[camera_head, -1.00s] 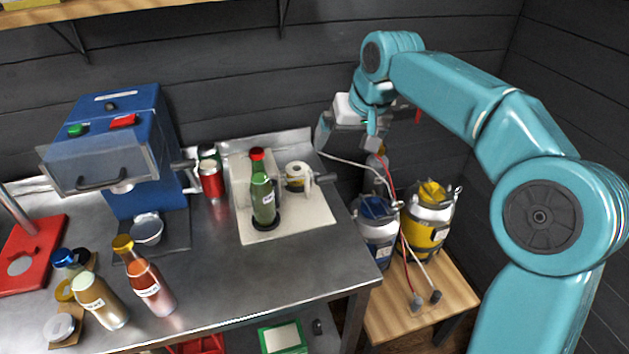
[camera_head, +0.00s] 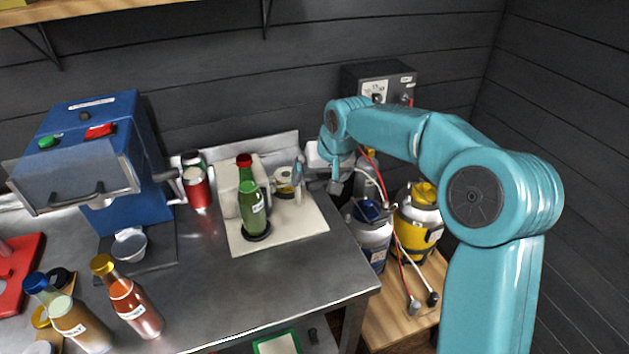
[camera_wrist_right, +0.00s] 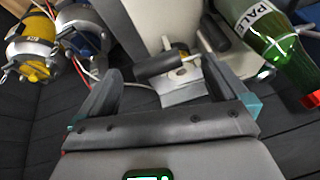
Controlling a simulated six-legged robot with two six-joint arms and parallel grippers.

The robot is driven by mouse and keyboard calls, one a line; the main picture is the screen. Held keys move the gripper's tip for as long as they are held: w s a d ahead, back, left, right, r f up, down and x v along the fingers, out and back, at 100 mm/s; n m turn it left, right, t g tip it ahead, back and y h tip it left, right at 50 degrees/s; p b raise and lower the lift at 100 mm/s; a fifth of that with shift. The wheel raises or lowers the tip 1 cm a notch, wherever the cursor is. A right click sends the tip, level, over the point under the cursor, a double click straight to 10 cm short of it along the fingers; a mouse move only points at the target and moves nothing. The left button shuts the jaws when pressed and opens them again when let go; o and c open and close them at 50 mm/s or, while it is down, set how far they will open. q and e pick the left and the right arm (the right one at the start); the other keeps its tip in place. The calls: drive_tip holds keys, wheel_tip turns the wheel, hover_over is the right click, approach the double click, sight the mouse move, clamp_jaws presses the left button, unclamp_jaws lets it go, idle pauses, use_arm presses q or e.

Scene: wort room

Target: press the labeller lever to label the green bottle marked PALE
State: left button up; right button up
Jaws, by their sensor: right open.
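The green bottle (camera_head: 255,210) with a red cap stands upright on a dark round seat on the labeller's pale base plate (camera_head: 300,232). It also shows in the right wrist view (camera_wrist_right: 285,60), where its white label reads PALE. The labeller's lever has a dark cylindrical handle (camera_wrist_right: 158,68); in the head view the gripper hides it. My right gripper (camera_head: 317,178) is open at the labeller's right side. In the right wrist view the handle shows between the fingertips of that gripper (camera_wrist_right: 161,71); contact cannot be told. My left gripper is not in view.
A blue machine (camera_head: 110,130) with a clear guard stands at left. A red can (camera_head: 196,188) is left of the labeller. Orange (camera_head: 135,308) and cream (camera_head: 80,325) bottles stand at the front left. Kegs (camera_head: 418,220) stand on a wooden stand right of the bench.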

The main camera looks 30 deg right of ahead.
drive_tip(key=x, duration=0.2)
drive_tip(key=shift+w+d+f, duration=0.15)
drive_tip(key=shift+w+f, duration=0.05)
drive_tip(key=shift+f, duration=0.15)
drive_tip(key=shift+w+f, duration=0.25)
drive_tip(key=shift+f, duration=0.2)
drive_tip(key=shift+c, duration=0.3)
